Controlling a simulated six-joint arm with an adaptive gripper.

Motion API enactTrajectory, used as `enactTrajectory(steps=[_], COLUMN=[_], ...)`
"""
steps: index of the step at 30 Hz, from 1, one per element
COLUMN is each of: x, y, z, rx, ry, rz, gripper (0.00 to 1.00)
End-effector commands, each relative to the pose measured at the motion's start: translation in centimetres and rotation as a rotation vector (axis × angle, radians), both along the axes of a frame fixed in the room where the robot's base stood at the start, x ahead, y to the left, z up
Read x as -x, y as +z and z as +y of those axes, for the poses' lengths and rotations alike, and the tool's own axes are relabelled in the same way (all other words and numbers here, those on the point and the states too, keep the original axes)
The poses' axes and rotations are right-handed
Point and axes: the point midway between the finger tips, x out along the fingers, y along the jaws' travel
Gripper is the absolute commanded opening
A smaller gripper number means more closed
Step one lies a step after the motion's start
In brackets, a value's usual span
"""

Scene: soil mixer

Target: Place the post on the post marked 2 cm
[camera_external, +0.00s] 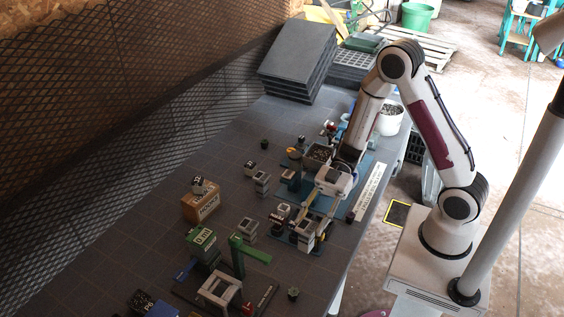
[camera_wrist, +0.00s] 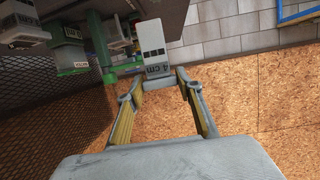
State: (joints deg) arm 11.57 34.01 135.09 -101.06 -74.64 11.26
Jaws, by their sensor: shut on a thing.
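My gripper (camera_wrist: 158,82) is shut on a light grey post (camera_wrist: 151,38) with black marks and the label "4 cm". The post sticks out beyond the fingertips in the wrist view. In the external view my gripper (camera_external: 300,217) reaches down over the near right part of the table, with grey blocks close around its tips. Which of these is the held post is hard to tell. Other small grey posts stand to the left, one at the middle (camera_external: 262,182) and one lower (camera_external: 247,230). Their labels are too small to read, so I cannot tell which is marked 2 cm.
A green stand (camera_external: 238,255) and a green-topped block (camera_external: 201,243) stand at the front. A brown box (camera_external: 201,206) sits on the left. A soil-filled tray (camera_external: 318,156) is behind my gripper. Dark stacked slabs (camera_external: 297,60) fill the back. Bare table lies left of centre.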

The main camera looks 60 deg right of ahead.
Motion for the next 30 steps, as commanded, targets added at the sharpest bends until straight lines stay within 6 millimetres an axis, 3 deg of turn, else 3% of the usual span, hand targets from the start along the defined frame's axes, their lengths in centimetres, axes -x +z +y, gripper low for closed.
enactTrajectory(steps=[14, 30], x=[-10.8, -20.2], y=[3.1, 6.9], z=[-1.2, -6.6], rx=[0.000, -0.001], ry=[-0.363, -0.790], rz=[-0.003, -0.002], gripper=[0.14, 0.14])
